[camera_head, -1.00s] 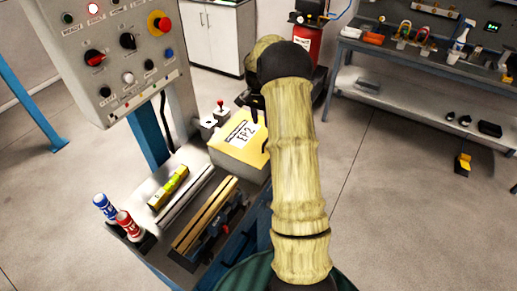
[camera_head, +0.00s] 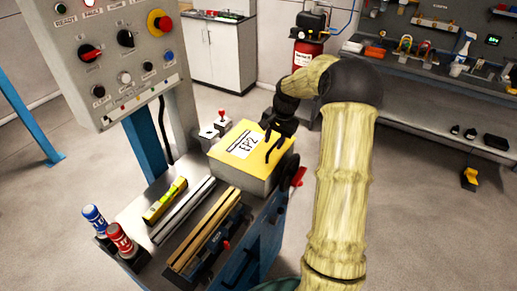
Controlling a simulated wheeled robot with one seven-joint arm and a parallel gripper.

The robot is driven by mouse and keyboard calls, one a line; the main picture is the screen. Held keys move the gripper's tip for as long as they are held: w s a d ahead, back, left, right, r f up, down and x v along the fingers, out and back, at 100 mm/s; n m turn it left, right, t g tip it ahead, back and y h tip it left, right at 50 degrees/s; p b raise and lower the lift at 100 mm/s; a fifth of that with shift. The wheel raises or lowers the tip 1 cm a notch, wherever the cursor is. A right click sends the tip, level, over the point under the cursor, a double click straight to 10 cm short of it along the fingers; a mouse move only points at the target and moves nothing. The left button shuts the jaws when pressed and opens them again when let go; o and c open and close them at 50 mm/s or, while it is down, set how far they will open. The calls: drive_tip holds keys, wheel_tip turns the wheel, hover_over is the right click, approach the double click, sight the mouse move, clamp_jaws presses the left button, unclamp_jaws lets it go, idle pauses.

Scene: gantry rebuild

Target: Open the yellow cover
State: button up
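The yellow cover (camera_head: 234,142) lies flat and closed on top of a grey box (camera_head: 236,176) at the back of the workbench. A white label reading EP2 (camera_head: 246,141) is on it. My gripper (camera_head: 271,153) is black and hangs over the right part of the cover, fingers pointing down. Its two thin fingers appear spread apart with nothing between them. I cannot tell whether the fingertips touch the cover. My arm comes in from the lower right and bends over the box's right side.
A control panel (camera_head: 115,50) rises at the left on a blue post. A red lever (camera_head: 299,177) is right of the box. Small switch boxes (camera_head: 215,128) stand behind it. A yellow level (camera_head: 166,201), a vise (camera_head: 207,236) and blue and red cans (camera_head: 120,238) occupy the bench front.

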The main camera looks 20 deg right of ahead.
wheel_tip(320, 180, up, 14)
drive_tip(key=s+d+b, duration=0.2)
drive_tip(key=s+a+f+n+p, duration=0.2)
drive_tip(key=s+a+n, duration=0.1)
drive_tip(key=a, duration=0.3)
drive_tip(key=s+a+f+n+h+p, duration=0.1)
drive_tip(key=s+a+f+n+p, duration=0.1)
drive_tip(key=s+a, duration=0.4)
drive_tip(key=shift+s+a+n, duration=0.25)
drive_tip(key=shift+a+n, duration=0.2)
drive_tip(key=shift+n, duration=0.05)
idle(0.4)
drive_tip(key=s+a+f+n, duration=0.2)
drive_tip(key=s+f, duration=0.1)
drive_tip(key=s, duration=0.3)
drive_tip(key=s+a+f+n, duration=0.2)
drive_tip(key=s+a, duration=0.1)
drive_tip(key=s, duration=0.4)
drive_tip(key=shift+s+a+f+t, duration=0.2)
drive_tip(key=shift+a+f+t, duration=0.1)
drive_tip(key=shift+f+t, duration=0.1)
drive_tip(key=shift+w, duration=0.1)
